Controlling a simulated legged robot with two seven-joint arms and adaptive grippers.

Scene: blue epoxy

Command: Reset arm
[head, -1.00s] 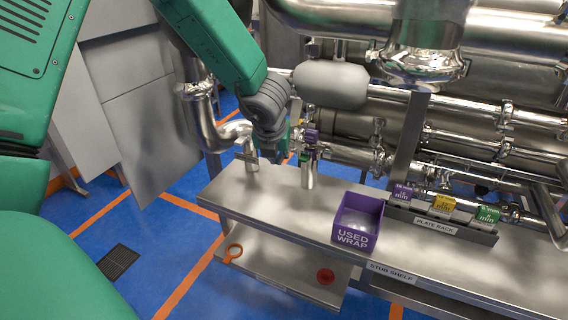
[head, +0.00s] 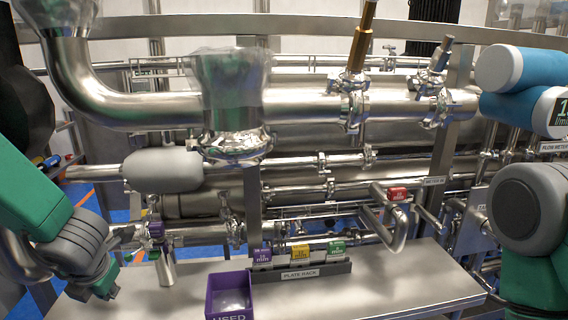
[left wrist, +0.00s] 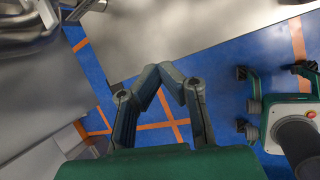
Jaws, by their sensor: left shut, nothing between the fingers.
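Below the fingertips there are the blue floor and the edge of the steel bench. My right arm shows at the right edge of the head view, but its gripper is out of frame.
The steel bench (head: 385,292) carries a purple USED WRAP bin (head: 229,293) and a plate rack (head: 300,273) with purple, yellow and green tags. A short upright pipe (head: 166,268) stands near the left gripper. Steel pipes (head: 300,105) cross behind. Blue floor lies at the left.

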